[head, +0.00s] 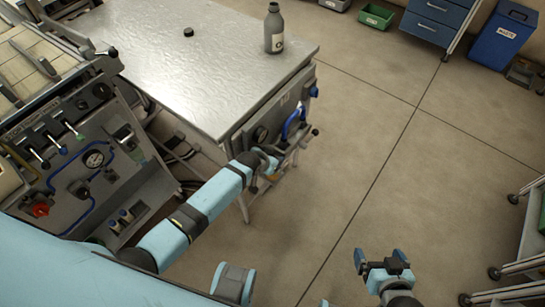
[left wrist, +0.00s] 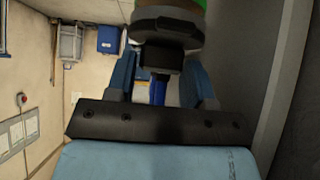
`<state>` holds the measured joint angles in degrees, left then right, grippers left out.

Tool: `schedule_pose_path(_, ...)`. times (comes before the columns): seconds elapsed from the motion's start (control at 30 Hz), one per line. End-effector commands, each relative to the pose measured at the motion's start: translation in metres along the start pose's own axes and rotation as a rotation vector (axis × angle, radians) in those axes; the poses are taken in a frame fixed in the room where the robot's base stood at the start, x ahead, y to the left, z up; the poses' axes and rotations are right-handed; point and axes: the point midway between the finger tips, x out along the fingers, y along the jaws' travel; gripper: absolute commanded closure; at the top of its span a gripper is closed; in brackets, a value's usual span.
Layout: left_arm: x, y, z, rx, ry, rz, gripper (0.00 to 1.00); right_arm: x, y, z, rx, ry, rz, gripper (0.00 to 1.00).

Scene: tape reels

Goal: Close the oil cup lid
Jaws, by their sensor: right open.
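My left arm reaches to the front side of the metal workbench, and my left gripper (head: 266,163) is small and partly hidden there, close beside a blue handle (head: 294,122). In the left wrist view its two blue fingers (left wrist: 162,82) stand apart. Beyond them is a dark rounded part (left wrist: 166,27) with a little green at the top edge. I cannot tell for sure whether this is the oil cup or its lid, nor whether the lid is open. My right gripper (head: 383,266) is open and empty over the floor, away from the bench.
A grey bottle (head: 273,30) and a small black cap (head: 188,32) stand on the workbench top (head: 180,75). A blue bin (head: 500,40) and green crate (head: 376,16) are at the back. The floor between is clear.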

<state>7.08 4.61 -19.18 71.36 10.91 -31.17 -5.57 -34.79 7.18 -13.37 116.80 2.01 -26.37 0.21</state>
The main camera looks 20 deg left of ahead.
Motion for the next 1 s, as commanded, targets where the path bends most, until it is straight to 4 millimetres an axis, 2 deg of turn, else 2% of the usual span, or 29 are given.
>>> schedule_pose_path(0.03,0.0,0.0,0.001,0.0,-0.001,0.0,0.39,0.0,0.0,0.0,0.0,-0.001,0.0,0.04)
schedule_pose_path(0.07,0.0,0.0,0.001,0.0,0.0,0.0,0.32,0.0,0.0,0.0,0.0,-0.001,-0.001,0.04)
schedule_pose_path(0.1,0.0,0.0,0.0,0.0,0.0,0.0,0.32,0.0,0.0,0.0,0.0,-0.001,-0.001,0.04)
schedule_pose_path(0.37,-0.001,0.0,0.0,0.0,0.001,0.0,0.32,0.0,-0.001,0.0,0.002,-0.001,-0.001,0.04)
schedule_pose_path(0.47,-0.008,0.0,0.0,0.0,0.001,0.0,0.32,-0.001,-0.001,-0.002,0.002,0.0,-0.001,0.04)
schedule_pose_path(0.57,-0.024,-0.001,0.0,0.0,0.001,0.0,0.32,-0.004,-0.002,-0.006,0.0,0.003,0.0,0.04)
schedule_pose_path(0.8,-0.08,0.0,0.0,0.0,0.001,0.0,0.32,-0.008,-0.002,-0.013,-0.01,0.009,0.002,0.04)
schedule_pose_path(1.0,-0.118,0.0,0.0,0.0,0.001,0.0,0.32,-0.01,0.0,-0.013,-0.019,0.013,0.003,0.04)
